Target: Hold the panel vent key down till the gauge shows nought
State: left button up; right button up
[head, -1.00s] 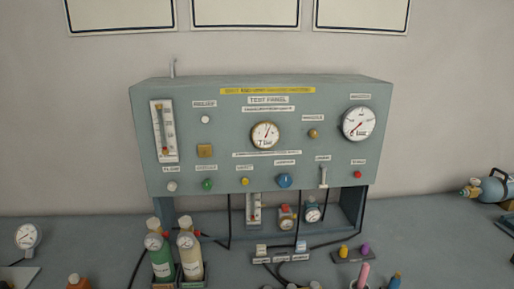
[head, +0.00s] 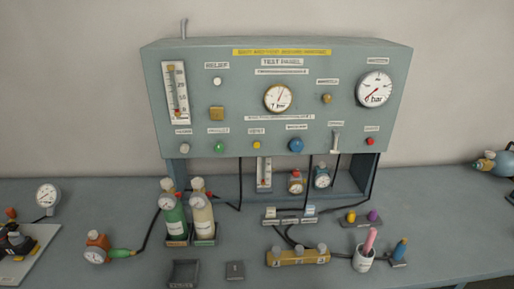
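A grey-green test panel (head: 230,110) stands at the back of the bench. Its middle gauge (head: 279,97), marked bar, has its needle pointing up and slightly right, between the ends of its scale. A larger gauge (head: 374,89) at the right has its needle toward the lower left. Along the lower row are a white key (head: 184,149), a green key (head: 219,147), a yellow key (head: 256,145), a blue knob (head: 296,145), a lever (head: 335,142) and a red key (head: 370,142). The small labels are too blurred to tell which is the vent key. Neither gripper is in view.
Green (head: 175,222) and cream (head: 203,220) cylinders stand before the panel's left side. A brass manifold (head: 298,257), a cup (head: 363,260) and a dark tray (head: 184,274) lie in front. Hoses run below the panel. The bench's right side is fairly clear.

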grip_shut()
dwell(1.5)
